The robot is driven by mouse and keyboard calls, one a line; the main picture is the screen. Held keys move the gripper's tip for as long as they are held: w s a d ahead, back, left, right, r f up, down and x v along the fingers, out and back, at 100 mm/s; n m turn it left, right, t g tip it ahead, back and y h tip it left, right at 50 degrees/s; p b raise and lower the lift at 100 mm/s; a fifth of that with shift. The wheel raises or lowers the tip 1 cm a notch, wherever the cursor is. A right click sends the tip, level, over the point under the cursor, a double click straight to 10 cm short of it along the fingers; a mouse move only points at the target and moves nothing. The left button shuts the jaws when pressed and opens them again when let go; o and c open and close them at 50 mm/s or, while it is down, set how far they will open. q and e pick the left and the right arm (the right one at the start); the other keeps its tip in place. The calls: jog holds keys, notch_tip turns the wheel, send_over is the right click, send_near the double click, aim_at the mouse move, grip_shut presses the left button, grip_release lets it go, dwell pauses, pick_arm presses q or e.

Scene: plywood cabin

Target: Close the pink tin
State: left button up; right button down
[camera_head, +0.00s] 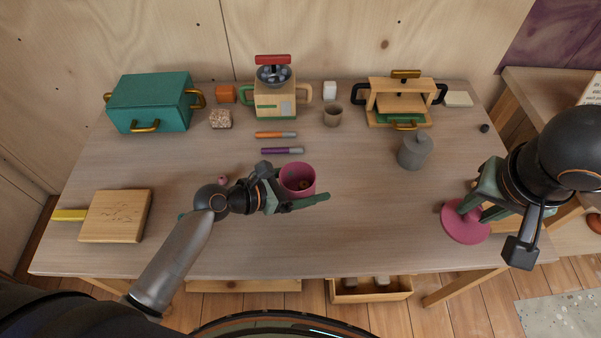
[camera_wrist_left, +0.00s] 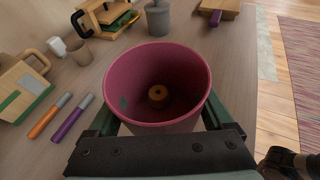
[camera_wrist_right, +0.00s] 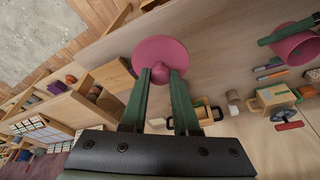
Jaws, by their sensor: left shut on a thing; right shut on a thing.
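The pink tin (camera_head: 298,178) stands open on the table near its middle. In the left wrist view the tin (camera_wrist_left: 158,85) shows a small orange-brown ring-shaped thing (camera_wrist_left: 158,95) inside. The round pink lid (camera_head: 464,222) is at the right of the table, apart from the tin. My right gripper (camera_wrist_right: 160,80) is shut on the lid's knob, and the lid's disc (camera_wrist_right: 160,52) shows beyond the fingertips. Whether the lid touches the table is unclear.
A grey lidded pot (camera_head: 415,152) stands between tin and lid, further back. Orange (camera_head: 276,134) and purple (camera_head: 282,151) markers lie behind the tin. A teal box (camera_head: 150,103), a toy blender-like machine (camera_head: 274,100) and a wooden press (camera_head: 401,100) line the back. The table between tin and lid is clear.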

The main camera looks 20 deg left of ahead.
pick_arm(q)
jog(key=s+d+r+p, duration=0.1)
jog(key=s+d+r, duration=0.2)
jog(key=s+d, duration=0.2)
jog(key=shift+s, duration=0.5)
pick_arm(e)
jog(key=shift+r, duration=0.75)
pick_arm(q)
jog(key=shift+r, duration=0.1)
jog(key=o, duration=0.9)
jog(key=shift+a, duration=0.1)
grip_shut()
